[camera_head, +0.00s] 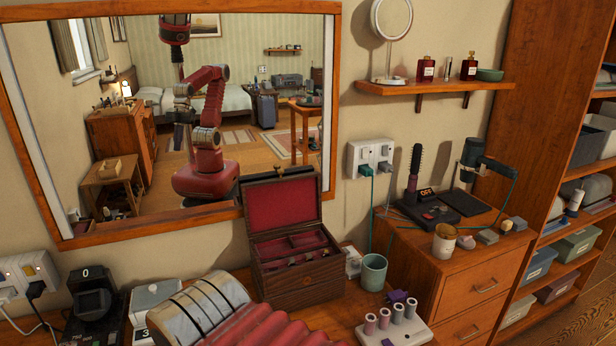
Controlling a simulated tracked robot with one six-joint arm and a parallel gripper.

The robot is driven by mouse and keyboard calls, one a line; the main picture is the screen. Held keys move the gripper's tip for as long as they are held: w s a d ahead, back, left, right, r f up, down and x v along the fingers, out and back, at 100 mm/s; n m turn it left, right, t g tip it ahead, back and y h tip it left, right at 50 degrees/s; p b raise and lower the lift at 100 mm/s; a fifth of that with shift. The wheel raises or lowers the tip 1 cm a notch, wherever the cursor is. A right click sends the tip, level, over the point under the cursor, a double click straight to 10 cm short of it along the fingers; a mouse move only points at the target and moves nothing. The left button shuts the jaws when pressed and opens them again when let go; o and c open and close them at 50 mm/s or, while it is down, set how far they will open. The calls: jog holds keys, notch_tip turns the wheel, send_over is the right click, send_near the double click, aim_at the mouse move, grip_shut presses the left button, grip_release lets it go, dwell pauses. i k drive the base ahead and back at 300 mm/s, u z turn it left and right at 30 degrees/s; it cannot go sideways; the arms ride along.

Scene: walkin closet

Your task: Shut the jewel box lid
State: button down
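The jewel box (300,278) is a dark brown wooden box on the dresser top, below the mirror's right end. Its lid (283,204) stands open, tilted up at the back against the mirror frame, with its red lining facing me. The red-lined tray inside (292,245) is divided into compartments, with small dark items in it. A silver and red ribbed part, apparently my arm, fills the bottom left in front of the box's left side. My gripper is not directly in view; the arm in the mirror is too small to show its fingers.
A green cup (373,272) stands just right of the box. A white holder with several rollers (395,325) lies in front right. A black watch stand (92,300) is at left. The mirror (130,130) is behind; a shelf (435,87) with bottles hangs at upper right.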

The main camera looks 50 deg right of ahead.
aim_at(280, 204)
jog(key=z, duration=1.8)
jog(key=k, duration=0.95)
jog(key=u, duration=0.25)
jog(key=i, duration=0.95)
jog(key=u, duration=0.05)
